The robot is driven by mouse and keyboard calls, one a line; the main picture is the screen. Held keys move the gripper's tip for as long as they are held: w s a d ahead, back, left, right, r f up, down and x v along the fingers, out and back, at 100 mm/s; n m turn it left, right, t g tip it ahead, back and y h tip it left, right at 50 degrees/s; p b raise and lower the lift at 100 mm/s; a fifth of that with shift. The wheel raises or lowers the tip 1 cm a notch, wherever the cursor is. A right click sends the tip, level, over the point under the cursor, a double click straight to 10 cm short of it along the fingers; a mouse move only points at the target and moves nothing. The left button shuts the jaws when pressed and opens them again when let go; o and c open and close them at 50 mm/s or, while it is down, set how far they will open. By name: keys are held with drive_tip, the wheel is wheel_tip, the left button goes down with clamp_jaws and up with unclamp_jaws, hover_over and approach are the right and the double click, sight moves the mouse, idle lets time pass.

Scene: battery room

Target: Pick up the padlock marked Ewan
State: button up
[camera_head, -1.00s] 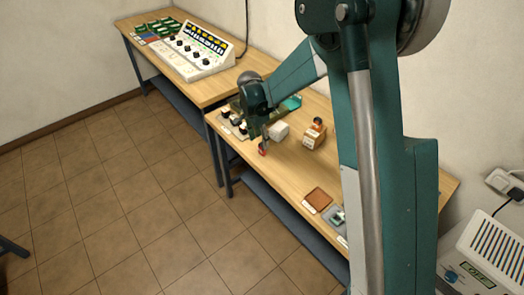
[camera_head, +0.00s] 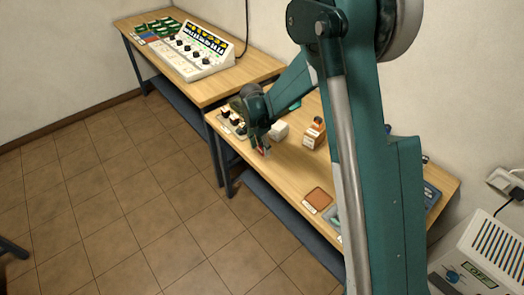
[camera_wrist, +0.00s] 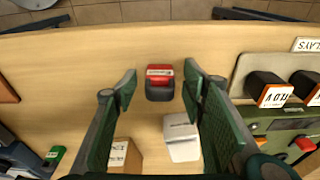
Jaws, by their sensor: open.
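A small block-like item with a red top, dark body and pale label (camera_wrist: 159,74) stands on the wooden bench; its lettering is too small to read. In the head view the red item (camera_head: 264,151) is partly hidden by my gripper (camera_head: 261,144). In the wrist view my gripper (camera_wrist: 160,86) is open, with one green-padded finger on each side of the red item and gaps at both sides. Black padlock-like items with orange-edged white labels (camera_wrist: 275,95) stand in a row at the right; I cannot read a name on them for certain.
A white box (camera_wrist: 182,138) stands close to the red item, between my fingers in the picture. A brown-and-white box (camera_wrist: 124,156) is beside the left finger. A green device with a red button (camera_wrist: 296,147) is at the right. The bench (camera_wrist: 70,65) is bare left of the red item.

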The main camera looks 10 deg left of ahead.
drive_tip(key=shift+f, duration=0.4)
drive_tip(key=c, duration=1)
